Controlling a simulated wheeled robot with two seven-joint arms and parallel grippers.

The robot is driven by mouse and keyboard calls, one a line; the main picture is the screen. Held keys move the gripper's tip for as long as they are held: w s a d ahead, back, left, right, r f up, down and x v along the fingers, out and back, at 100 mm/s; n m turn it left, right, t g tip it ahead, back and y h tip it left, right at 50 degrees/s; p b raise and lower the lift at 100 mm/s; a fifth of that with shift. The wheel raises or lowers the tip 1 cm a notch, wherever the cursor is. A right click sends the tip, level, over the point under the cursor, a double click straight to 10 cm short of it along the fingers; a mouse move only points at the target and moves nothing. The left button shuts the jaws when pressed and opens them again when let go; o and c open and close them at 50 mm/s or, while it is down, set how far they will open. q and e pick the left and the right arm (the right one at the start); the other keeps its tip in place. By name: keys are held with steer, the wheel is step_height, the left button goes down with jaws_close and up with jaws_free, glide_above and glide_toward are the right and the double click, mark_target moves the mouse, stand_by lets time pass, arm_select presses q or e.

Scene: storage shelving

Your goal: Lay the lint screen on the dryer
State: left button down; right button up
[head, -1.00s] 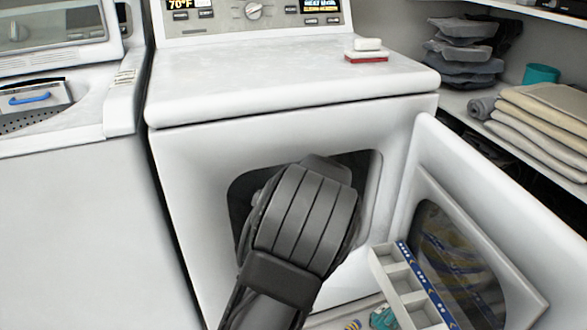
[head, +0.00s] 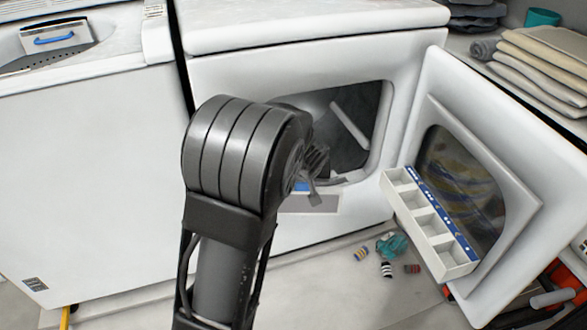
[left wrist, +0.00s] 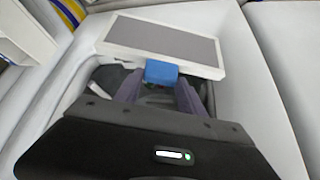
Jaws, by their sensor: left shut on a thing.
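The lint screen (head: 312,204) is a flat grey mesh panel with a pale frame and a blue tab. It shows clearly in the left wrist view (left wrist: 165,42). My left gripper (head: 310,182) is shut on its blue tab (left wrist: 161,72), and the screen sticks out beyond the fingers. In the head view it appears at the lower edge of the dryer's door opening, in front of the white front panel. I cannot tell whether it touches the dryer. The white dryer (head: 230,75) has its door (head: 520,170) open to the right. My right gripper is not in view.
A white divided tray (head: 430,225) is by the open door. Several small items, including a teal cloth (head: 391,246), lie on the floor below. A washer (head: 80,170) stands at left. Folded towels (head: 535,65) are on the right shelf.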

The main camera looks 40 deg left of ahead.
arm_select(q)
steer(key=d+r+m+h, duration=0.2)
steer(key=d+r, duration=0.3)
steer(key=d, duration=0.4)
steer(key=d+r+m+t+h, duration=0.1)
steer(key=d+r+m, duration=0.4)
steer(key=d, duration=0.4)
steer(key=shift+d+r+h, duration=0.15)
steer(key=shift+h, duration=0.25)
